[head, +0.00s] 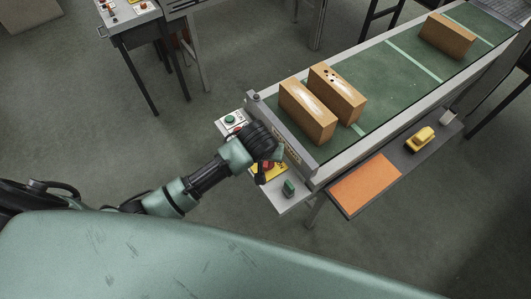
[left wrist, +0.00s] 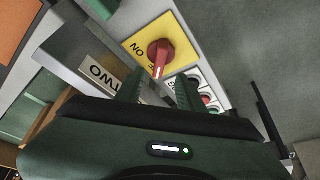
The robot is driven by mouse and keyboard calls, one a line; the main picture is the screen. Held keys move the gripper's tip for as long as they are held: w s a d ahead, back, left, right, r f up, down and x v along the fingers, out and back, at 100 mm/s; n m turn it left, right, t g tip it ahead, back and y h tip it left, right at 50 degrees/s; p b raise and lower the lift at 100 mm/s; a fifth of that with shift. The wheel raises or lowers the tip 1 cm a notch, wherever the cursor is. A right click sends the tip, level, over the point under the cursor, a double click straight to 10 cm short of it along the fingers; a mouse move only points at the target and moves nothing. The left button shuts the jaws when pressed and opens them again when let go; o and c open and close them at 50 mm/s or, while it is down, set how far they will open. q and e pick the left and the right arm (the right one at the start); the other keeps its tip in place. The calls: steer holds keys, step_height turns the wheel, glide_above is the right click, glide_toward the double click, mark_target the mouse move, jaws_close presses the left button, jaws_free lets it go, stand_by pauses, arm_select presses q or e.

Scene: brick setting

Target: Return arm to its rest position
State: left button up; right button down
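My left gripper (head: 270,158) reaches in from the left, over the control panel at the near end of the conveyor. In the left wrist view its two dark green fingers (left wrist: 158,88) stand apart with a gap between them. A red rotary switch (left wrist: 160,52) on a yellow plate (left wrist: 178,33) marked ON lies just beyond the fingertips, its handle pointing toward the gap. In the head view the switch (head: 266,165) is partly hidden by the gripper. I see nothing held. My right gripper is in neither view.
The conveyor (head: 395,85) carries two bricks (head: 308,110) (head: 337,93) near its end and one farther off (head: 447,36). Green buttons (head: 230,119) (head: 289,188) flank the switch. A side shelf holds an orange pad (head: 364,186) and a yellow object (head: 420,139). Floor left of the panel is clear.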

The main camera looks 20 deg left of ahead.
arm_select(q)
steer(key=s+a+r+m+g, duration=0.1)
steer(key=s+a+r+m, duration=0.15)
steer(key=s, duration=0.85)
steer(key=s+a+r+m, duration=0.1)
steer(key=s+a+r, duration=0.3)
steer(key=s, duration=0.7)
step_height(320, 180, down, 33)
steer(key=s+g+b, duration=0.1)
steer(key=b, duration=0.5)
steer(key=s+a+f+g+b, duration=0.1)
steer(key=s+f+b, duration=0.4)
steer(key=s+f, duration=1.2)
step_height(320, 180, down, 4)
steer(key=shift+a+g+h, duration=0.3)
steer(key=shift+a, duration=0.45)
